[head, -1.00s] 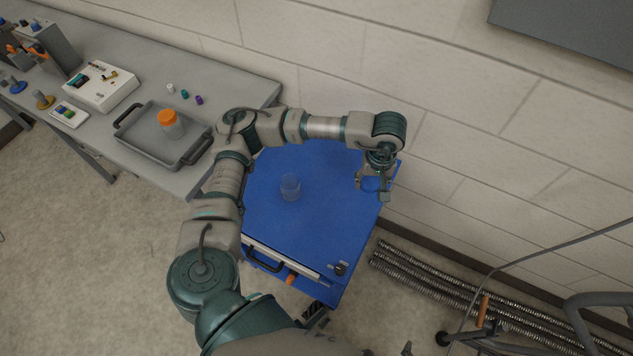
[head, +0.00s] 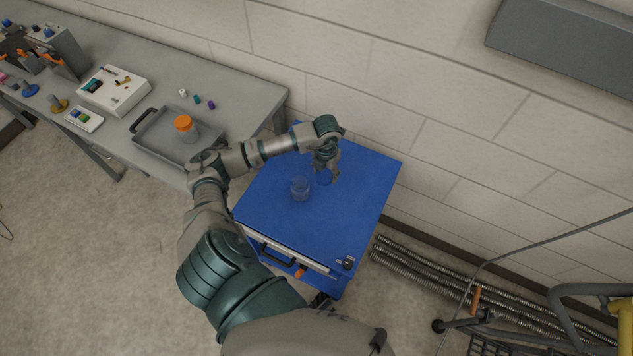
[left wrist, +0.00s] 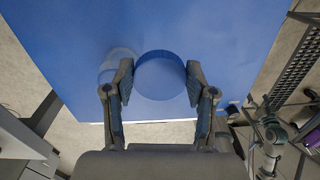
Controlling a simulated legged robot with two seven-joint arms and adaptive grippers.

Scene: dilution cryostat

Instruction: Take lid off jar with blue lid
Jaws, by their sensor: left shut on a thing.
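My left gripper (head: 326,174) is over the blue cart top, just up and right of the clear jar (head: 300,189) in the head view. It is shut on a round blue lid (left wrist: 160,75), which sits between the two fingers (left wrist: 157,88) in the left wrist view. The lid also shows as a blue disc in the head view (head: 322,178). The jar stands upright and open on the cart, apart from the lid. In the left wrist view the jar (left wrist: 117,62) is partly hidden by the left finger.
The blue cart top (head: 350,225) is otherwise clear. A grey bench (head: 225,85) at the left holds a tray (head: 150,146) with an orange-lidded jar (head: 185,128), a white device (head: 115,90) and small caps. A block wall runs behind the cart.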

